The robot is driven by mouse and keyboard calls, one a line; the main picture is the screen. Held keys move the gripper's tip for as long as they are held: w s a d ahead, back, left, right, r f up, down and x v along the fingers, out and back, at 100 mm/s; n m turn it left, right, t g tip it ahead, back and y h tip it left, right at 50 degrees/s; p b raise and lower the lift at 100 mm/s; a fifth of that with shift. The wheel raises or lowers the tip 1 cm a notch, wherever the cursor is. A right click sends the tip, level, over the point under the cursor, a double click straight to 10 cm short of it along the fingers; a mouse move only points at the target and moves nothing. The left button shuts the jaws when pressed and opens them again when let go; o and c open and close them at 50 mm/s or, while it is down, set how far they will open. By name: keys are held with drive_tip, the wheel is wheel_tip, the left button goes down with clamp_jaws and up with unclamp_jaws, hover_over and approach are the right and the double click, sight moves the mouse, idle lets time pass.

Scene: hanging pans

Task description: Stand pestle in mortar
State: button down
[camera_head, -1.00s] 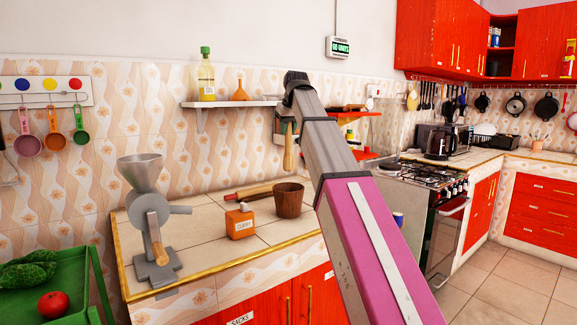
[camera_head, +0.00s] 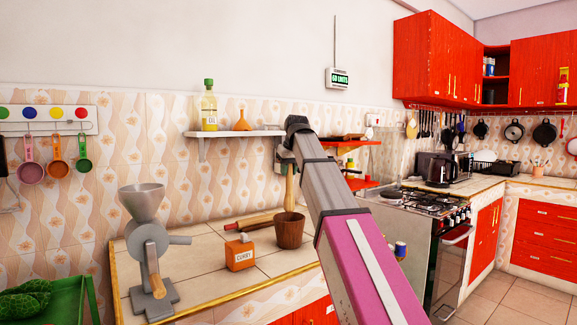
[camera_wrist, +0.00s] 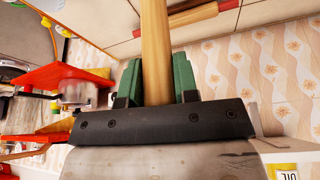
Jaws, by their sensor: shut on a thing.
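The pestle (camera_head: 289,187) is a light wooden rod, held roughly upright. My gripper (camera_head: 286,160) is shut on it, partly hidden by my arm in the head view. In the wrist view the green fingers of my gripper (camera_wrist: 157,80) press the pestle (camera_wrist: 155,40) from both sides. The mortar (camera_head: 290,234) is a brown wooden cup standing upright on the tiled counter. The pestle's lower end meets the mortar's mouth in the head view; I cannot tell how far inside it is. I cannot make out the mortar in the wrist view.
An orange curry box (camera_head: 240,255) stands left of the mortar, with a rolling pin (camera_head: 248,222) behind. A grey grinder (camera_head: 148,250) stands at the counter's left. A wall shelf (camera_head: 235,133) with an oil bottle (camera_head: 209,108) is above. The stove (camera_head: 425,200) is to the right.

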sight(288, 191)
drive_tip(key=shift+f, duration=4.25)
drive_tip(key=c, duration=0.8)
unclamp_jaws()
drive_tip(key=v, duration=1)
drive_tip(key=shift+r, duration=0.35)
drive_tip(key=shift+s+d, duration=0.1)
